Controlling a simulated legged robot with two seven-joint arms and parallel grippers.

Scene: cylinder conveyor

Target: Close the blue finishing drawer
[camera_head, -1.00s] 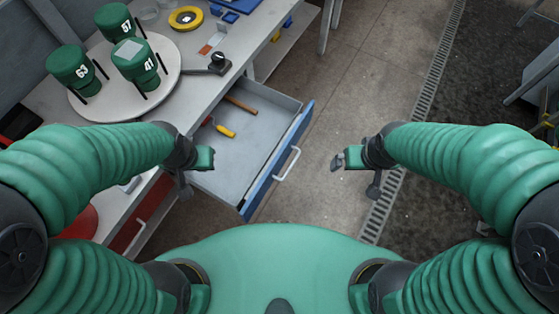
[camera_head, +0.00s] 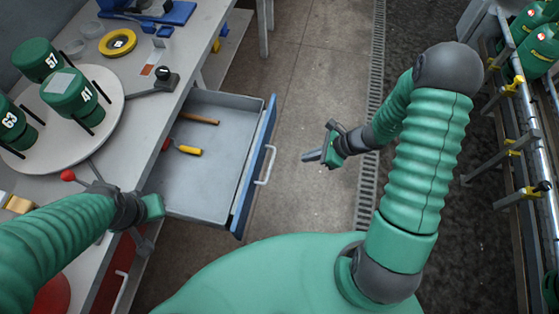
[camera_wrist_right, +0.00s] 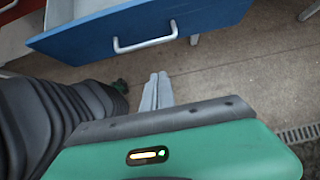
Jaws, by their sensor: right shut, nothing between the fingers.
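The blue drawer (camera_head: 254,172) stands open, pulled out from the workbench toward the right in the head view. Its white bar handle (camera_head: 266,166) is on the outer face. The right wrist view shows the blue front (camera_wrist_right: 215,17) and handle (camera_wrist_right: 146,44) at the top. My right gripper (camera_head: 311,156) is shut and empty, to the right of the handle and apart from it; its closed fingers also show in the right wrist view (camera_wrist_right: 157,90). My left gripper (camera_head: 155,207) is beside the drawer's near left corner; its fingers are not clear.
Inside the drawer lie a yellow-handled tool (camera_head: 185,149) and a wooden-handled tool (camera_head: 198,118). The workbench (camera_head: 139,121) holds a round plate (camera_head: 104,135) with green numbered cylinders. A rack (camera_head: 521,120) with green cylinders stands at far right. The floor right of the drawer is clear.

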